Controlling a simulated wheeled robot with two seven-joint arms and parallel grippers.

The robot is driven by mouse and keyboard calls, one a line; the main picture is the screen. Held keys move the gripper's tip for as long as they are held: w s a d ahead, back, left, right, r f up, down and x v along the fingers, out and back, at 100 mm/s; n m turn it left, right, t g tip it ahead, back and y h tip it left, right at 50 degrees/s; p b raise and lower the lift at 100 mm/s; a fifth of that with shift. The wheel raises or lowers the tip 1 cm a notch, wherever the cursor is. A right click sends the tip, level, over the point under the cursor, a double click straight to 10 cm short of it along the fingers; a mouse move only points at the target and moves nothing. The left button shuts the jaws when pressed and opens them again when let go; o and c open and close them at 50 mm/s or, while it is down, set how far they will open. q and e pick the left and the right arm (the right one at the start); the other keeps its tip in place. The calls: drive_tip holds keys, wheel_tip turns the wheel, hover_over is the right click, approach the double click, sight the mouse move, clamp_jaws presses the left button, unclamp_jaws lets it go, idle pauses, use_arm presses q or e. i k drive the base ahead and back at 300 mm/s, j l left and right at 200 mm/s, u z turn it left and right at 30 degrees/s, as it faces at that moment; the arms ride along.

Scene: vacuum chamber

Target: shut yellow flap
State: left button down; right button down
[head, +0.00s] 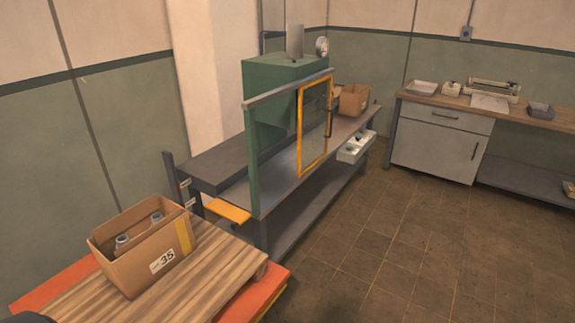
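A flat yellow flap (228,211) sticks out roughly level at the left end of the grey bench, beside the foot of a green upright panel (267,160). Its far edge is partly hidden, and I cannot tell how it is hinged. A yellow-framed glass door (302,130) with a dark handle stands upright at the front of the green vacuum chamber (275,78). I cannot tell whether this door is fully closed. Neither of my grippers is in view.
A cardboard box (150,255) holding bottles stands on a wooden pallet (225,270) at the lower left, near the flap. The tiled floor (400,240) to the right is clear.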

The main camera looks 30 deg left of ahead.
sight(238, 217)
drive_tip(key=u, duration=1.35)
